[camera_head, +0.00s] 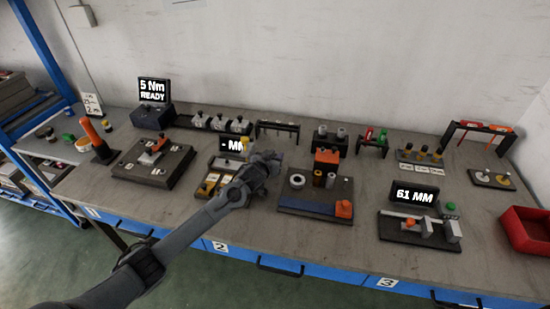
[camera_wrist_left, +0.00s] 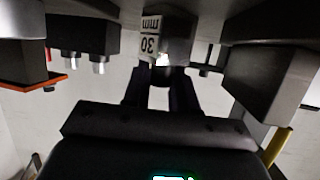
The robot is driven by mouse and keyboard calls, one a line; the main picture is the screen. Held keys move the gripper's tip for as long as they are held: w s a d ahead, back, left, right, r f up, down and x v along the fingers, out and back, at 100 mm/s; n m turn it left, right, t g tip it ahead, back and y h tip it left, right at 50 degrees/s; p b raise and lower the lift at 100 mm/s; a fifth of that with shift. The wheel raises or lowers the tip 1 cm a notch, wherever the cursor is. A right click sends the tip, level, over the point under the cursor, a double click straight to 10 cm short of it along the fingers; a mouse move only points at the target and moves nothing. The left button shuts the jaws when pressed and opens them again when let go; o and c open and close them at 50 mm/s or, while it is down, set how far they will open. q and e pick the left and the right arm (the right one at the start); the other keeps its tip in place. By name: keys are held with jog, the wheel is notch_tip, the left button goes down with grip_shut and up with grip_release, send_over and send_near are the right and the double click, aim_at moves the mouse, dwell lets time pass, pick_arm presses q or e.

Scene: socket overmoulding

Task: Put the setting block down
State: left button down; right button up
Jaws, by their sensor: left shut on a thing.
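My left gripper (camera_head: 268,160) is over the middle of the bench, just right of the small display that reads "- MM" (camera_head: 231,145). In the left wrist view its two dark fingers (camera_wrist_left: 162,85) are shut on the setting block (camera_wrist_left: 178,32), a dark grey block with a white label reading "30 mm", upside down in the picture. In the head view the gripper hides the block, so I cannot tell whether it touches a surface. My right gripper is not in view.
A tray with yellow parts (camera_head: 207,186) lies left of my forearm. A dark fixture plate (camera_head: 300,204) with a ring and an orange block is to the right. A gauge reading "61 MM" (camera_head: 414,195) stands further right, near a red bin (camera_head: 527,228). Racks line the back.

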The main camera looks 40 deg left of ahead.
pick_arm(q)
jog(key=shift+w, duration=0.1)
jog(key=c, duration=0.9)
grip_release()
jog(key=shift+r, duration=0.15)
jog(key=shift+s+r, duration=0.1)
jog(key=shift+s, duration=0.2)
pick_arm(e)
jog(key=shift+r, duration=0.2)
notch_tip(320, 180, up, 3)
jog(key=p, duration=0.3)
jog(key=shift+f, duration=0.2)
pick_arm(q)
jog(key=v, duration=1.1)
jog(key=shift+s, duration=0.2)
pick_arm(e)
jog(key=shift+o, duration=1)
